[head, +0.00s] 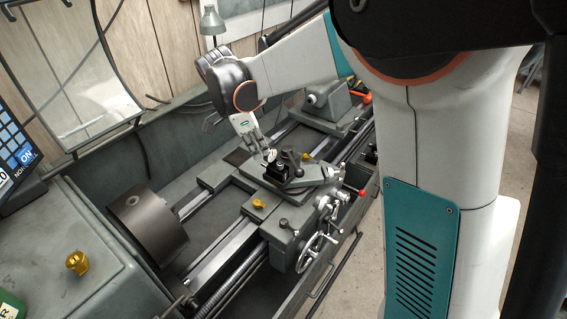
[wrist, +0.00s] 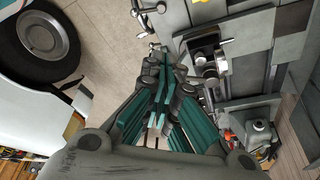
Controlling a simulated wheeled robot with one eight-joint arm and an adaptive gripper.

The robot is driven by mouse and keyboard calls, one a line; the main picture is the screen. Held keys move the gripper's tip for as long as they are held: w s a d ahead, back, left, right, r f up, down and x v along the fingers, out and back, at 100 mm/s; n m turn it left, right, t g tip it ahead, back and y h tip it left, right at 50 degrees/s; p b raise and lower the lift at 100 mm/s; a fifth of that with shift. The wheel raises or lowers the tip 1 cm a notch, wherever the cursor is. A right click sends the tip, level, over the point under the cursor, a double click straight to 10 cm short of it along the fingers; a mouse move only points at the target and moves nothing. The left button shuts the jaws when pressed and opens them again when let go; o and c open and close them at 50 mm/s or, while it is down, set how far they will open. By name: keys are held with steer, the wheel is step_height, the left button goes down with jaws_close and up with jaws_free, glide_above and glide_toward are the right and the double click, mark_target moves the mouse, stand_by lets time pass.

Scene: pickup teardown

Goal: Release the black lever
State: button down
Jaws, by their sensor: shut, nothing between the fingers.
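The lathe's black tool post (head: 277,170) stands on the carriage in the middle of the head view. A dark lever (head: 293,158) with a rounded end rises at its right side; I take it to be the black lever. My gripper (head: 262,153) points down just left of and above the tool post. In the wrist view my gripper (wrist: 161,58) is shut, its fingers together with nothing between them. The tool post assembly (wrist: 206,57) shows to the right of the fingertips there, apart from them in the picture. Whether the fingers touch the lever is unclear.
The chuck (head: 148,226) is at the lower left, and the tailstock (head: 327,101) behind the carriage. A handwheel (head: 318,250) and a red-knobbed lever (head: 361,192) project at the front. A yellow knob (head: 259,203) sits on the carriage. Floor (wrist: 110,55) shows beside the lathe.

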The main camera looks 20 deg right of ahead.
steer(key=shift+f, duration=0.1)
steer(key=d+f, duration=0.7)
steer(key=f, duration=0.3)
steer(key=shift+p, duration=0.4)
steer(key=shift+f, duration=0.1)
